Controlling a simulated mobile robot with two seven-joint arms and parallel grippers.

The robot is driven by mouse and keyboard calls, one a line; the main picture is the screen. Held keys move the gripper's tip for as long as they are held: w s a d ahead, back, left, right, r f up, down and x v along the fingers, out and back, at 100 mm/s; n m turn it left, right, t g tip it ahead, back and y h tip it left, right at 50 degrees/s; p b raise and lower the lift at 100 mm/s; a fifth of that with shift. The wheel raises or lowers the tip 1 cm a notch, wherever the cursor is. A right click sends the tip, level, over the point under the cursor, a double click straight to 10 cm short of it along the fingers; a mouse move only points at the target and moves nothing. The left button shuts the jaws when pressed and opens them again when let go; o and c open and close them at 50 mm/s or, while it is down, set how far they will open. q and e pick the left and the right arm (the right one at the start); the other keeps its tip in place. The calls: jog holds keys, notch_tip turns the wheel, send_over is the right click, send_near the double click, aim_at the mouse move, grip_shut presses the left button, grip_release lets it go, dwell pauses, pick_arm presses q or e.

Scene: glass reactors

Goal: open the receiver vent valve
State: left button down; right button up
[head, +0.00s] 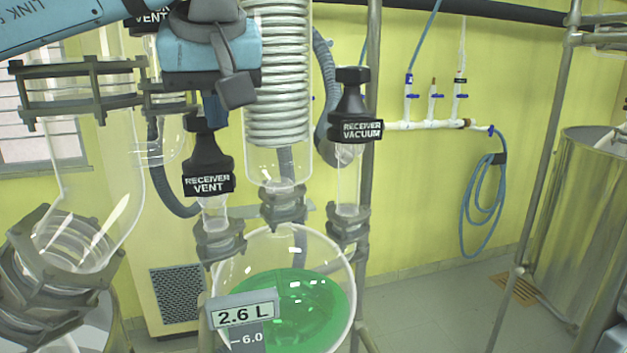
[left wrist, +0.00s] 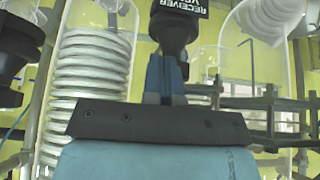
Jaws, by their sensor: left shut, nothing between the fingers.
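The receiver vent valve (head: 208,162) has a black, labelled handle on a glass neck at the left of the receiver flask (head: 340,262). It stands upright in the head view. My left gripper (head: 215,112) comes in from the upper left, with its shut, empty fingers at the top of this handle. In the left wrist view the blue fingers (left wrist: 166,76) overlap the lower part of the black handle (left wrist: 174,32), whose label appears upside down. I cannot tell whether they touch it. My right gripper is not in view.
The similar receiver vacuum valve (head: 355,122) stands to the right, beyond the glass coil condenser (head: 277,75). Clamped glassware (head: 85,200) crowds the left side. The flask holds green liquid, and a display (head: 243,310) in front reads 2.6 L. A metal post (head: 372,60) rises behind.

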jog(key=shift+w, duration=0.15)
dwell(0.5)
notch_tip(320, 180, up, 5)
jog(key=p, duration=0.4)
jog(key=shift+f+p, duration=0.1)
jog(key=shift+p, duration=0.25)
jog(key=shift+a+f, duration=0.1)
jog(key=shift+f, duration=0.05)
